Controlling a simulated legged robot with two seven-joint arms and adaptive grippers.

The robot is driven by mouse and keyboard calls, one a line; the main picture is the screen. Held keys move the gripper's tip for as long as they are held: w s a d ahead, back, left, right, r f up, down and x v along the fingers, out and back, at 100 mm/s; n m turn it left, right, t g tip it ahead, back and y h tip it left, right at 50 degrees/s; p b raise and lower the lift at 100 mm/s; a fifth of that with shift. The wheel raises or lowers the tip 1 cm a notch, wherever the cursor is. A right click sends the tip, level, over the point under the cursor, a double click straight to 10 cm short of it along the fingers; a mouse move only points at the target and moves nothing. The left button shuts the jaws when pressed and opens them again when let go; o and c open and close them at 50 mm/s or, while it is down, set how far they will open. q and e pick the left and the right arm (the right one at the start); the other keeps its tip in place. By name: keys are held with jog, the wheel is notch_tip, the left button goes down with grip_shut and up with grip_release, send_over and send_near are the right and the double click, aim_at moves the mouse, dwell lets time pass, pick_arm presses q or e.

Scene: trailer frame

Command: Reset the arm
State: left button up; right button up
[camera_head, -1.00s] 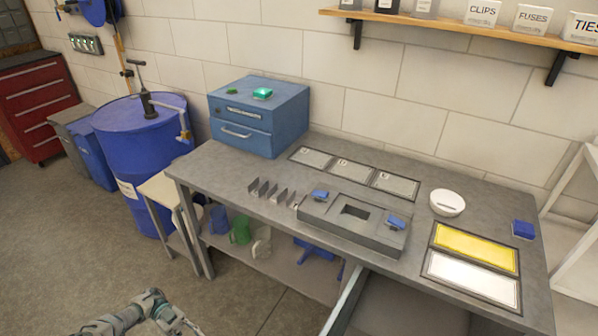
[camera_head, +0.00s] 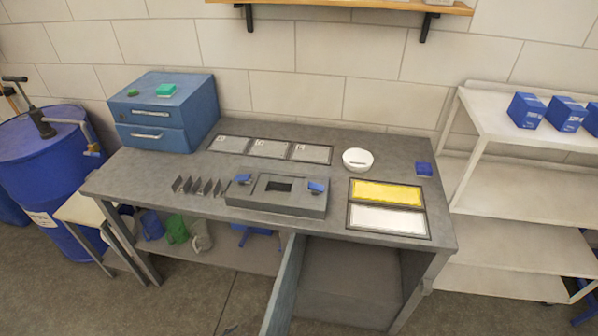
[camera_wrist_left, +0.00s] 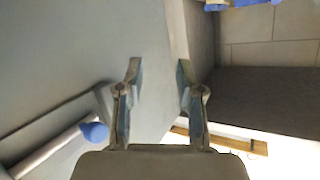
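My left gripper (camera_wrist_left: 159,75) shows in the left wrist view with its two fingers apart and nothing between them. A plain grey surface fills the space behind the fingers, and I cannot tell how far off it is. My left gripper is not in the head view now. My right gripper is in neither view now. The grey workbench (camera_head: 130,172) stands in front of me in the head view, and no arm is over its top.
A grey fixture (camera_head: 275,208) with blue clamps, a white round dish (camera_head: 357,159) and a blue drawer box (camera_head: 163,110) stand on the bench. An open door panel (camera_head: 284,285) juts out below it. A blue drum (camera_head: 45,155) is left, a white shelf (camera_head: 510,190) right.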

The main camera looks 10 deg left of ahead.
pick_arm(q)
jog(key=s+d+f+n+g+y+p, duration=0.1)
jog(key=s+d+f+n+g+y, duration=0.1)
jog(key=s, duration=0.6)
jog(key=s+d+f+n+g+y+p, duration=0.1)
jog(key=s+f+g, duration=0.3)
jog(key=s, duration=0.4)
jog(key=s+d+f+n+g+y+p, duration=0.1)
jog(key=s+d+f+n+g+y, duration=0.2)
jog(key=s, duration=0.5)
jog(key=shift+d+f+n+g+y, duration=0.35)
jog(key=shift+f+g+y, duration=0.25)
jog(key=shift+g, duration=0.3)
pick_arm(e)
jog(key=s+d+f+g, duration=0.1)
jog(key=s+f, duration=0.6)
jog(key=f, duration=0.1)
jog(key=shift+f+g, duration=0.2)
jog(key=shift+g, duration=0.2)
